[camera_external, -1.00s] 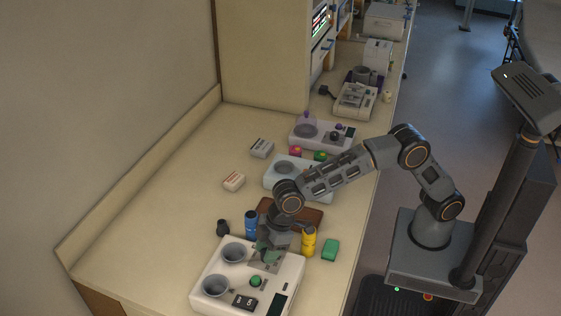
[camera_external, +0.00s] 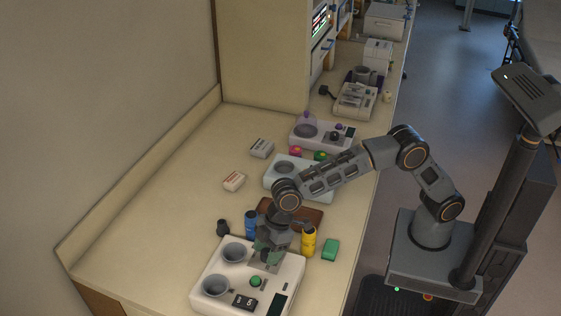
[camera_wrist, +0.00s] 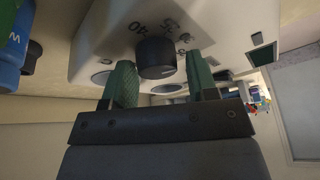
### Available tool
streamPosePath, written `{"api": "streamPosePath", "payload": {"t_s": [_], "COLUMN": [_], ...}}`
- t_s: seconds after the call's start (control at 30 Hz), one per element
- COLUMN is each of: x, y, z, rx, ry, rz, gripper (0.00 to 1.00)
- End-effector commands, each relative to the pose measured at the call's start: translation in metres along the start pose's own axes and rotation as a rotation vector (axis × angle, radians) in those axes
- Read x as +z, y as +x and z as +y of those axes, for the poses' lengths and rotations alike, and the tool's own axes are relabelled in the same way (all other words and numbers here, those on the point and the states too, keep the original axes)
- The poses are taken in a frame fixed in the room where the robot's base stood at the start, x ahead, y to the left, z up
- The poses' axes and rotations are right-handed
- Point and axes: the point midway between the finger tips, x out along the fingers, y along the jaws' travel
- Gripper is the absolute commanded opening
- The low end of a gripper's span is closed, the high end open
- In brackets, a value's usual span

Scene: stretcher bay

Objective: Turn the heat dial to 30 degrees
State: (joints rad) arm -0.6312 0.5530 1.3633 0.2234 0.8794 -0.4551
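The white unit with the heat dial (camera_external: 212,277) stands at the front of the counter, with two grey round wells and a green button on top. The black heat dial (camera_wrist: 155,57) shows in the wrist view, ringed by printed numbers, 40 and 35 among them. Its pointer setting cannot be read. My gripper (camera_wrist: 161,80) points at the unit with its green fingers apart, one on each side of the dial. A gap shows between each finger and the dial. In the external view my gripper (camera_external: 272,249) is low over the unit's back right part and largely hides the dial.
A blue bottle (camera_external: 251,226) and a dark small bottle (camera_external: 223,228) stand behind the unit. A yellow bottle (camera_external: 309,240) and a green block (camera_external: 331,250) are to the right. A brown tray (camera_external: 308,216) lies behind my gripper. The counter's left side is clear.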

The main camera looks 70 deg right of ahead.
Motion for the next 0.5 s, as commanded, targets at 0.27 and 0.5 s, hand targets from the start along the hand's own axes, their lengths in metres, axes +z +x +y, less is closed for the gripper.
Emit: {"api": "streamPosePath", "payload": {"t_s": [0.27,0.5], "x": [0.0,0.0], "y": [0.0,-0.016], "z": [0.001,0.001], "rx": [0.001,0.002], "ry": [0.0,0.0], "rz": [0.0,0.003], "gripper": [0.63,0.63]}}
